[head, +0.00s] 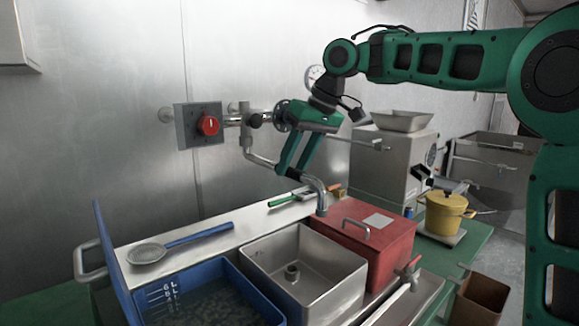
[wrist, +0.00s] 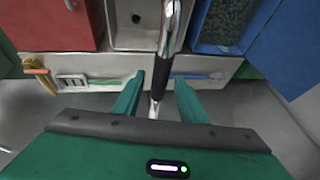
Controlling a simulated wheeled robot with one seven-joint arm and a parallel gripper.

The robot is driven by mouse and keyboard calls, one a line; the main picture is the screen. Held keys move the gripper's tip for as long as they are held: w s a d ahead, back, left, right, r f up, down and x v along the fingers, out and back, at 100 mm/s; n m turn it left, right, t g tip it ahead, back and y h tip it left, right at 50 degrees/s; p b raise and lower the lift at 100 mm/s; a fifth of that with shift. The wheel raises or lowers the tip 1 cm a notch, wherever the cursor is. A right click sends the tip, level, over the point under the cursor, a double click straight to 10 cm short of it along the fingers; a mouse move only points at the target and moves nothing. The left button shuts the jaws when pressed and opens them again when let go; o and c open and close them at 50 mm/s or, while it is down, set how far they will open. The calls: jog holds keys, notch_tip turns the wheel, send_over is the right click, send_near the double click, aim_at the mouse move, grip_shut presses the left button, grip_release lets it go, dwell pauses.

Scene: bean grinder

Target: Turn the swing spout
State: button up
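In the wrist view the spout (wrist: 170,25) runs down the middle and passes between my gripper's fingers. My gripper (head: 290,168) reaches down at the spout from above. Its two green fingers (wrist: 159,80) stand apart on either side of the pipe, with visible gaps, so it is open. Part of the pipe is hidden behind the fingers in the head view.
A red-knobbed valve box (head: 198,126) is on the wall at left. A red lidded box (head: 372,246) stands right of the sink and a blue measuring tub (head: 205,294) left of it. A strainer ladle (head: 180,244) lies on the ledge. A yellow pot (head: 445,213) stands further right.

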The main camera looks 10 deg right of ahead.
jog(key=v, duration=1)
jog(key=shift+d+r, duration=0.15)
jog(key=shift+r, duration=0.1)
dwell(0.4)
